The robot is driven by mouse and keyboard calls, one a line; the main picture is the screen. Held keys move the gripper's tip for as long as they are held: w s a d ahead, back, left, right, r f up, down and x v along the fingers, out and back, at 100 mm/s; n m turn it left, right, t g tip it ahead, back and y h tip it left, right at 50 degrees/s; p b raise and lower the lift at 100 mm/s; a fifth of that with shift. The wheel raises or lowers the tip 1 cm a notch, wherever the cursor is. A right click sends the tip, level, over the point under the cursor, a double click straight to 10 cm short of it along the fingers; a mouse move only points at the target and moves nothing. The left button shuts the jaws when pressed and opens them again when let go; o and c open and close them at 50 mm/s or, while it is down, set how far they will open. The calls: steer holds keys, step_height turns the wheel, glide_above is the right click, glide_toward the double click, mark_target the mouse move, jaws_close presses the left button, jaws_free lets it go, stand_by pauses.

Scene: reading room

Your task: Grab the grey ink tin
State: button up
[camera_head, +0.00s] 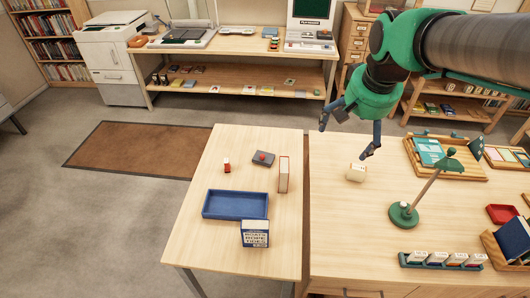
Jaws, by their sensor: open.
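A flat, dark grey block with a red spot on top (263,158) lies near the back of the left pale wood table; it looks like the grey ink tin. It lies behind the blue tray (209,214), between a small red and white item (227,166) and an upright pale box with red edges (284,175). My gripper (347,137) is open and empty, its fingers pointing down. It appears above the back of the right desk, to the right of the grey tin and apart from it.
A cream block (357,172) sits on the desk below my gripper. A green lamp (404,215) and a wooden tray (468,173) stand further right. A blue and white box (255,234) is in front of the blue tray. The left table's back left is clear.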

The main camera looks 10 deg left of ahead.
steer(key=w+a+f+g+p, duration=0.15)
steer(key=w+a, duration=0.35)
steer(key=w, duration=0.7)
steer(key=m+g+p, duration=0.2)
steer(key=p, duration=0.6)
glide_above(264, 159)
steer(key=w, duration=0.2)
step_height(264, 159, down, 30)
steer(key=shift+s+a, duration=0.1)
steer(key=shift+a, duration=0.1)
steer(key=shift+f, duration=4.25)
steer(key=shift+f, duration=0.15)
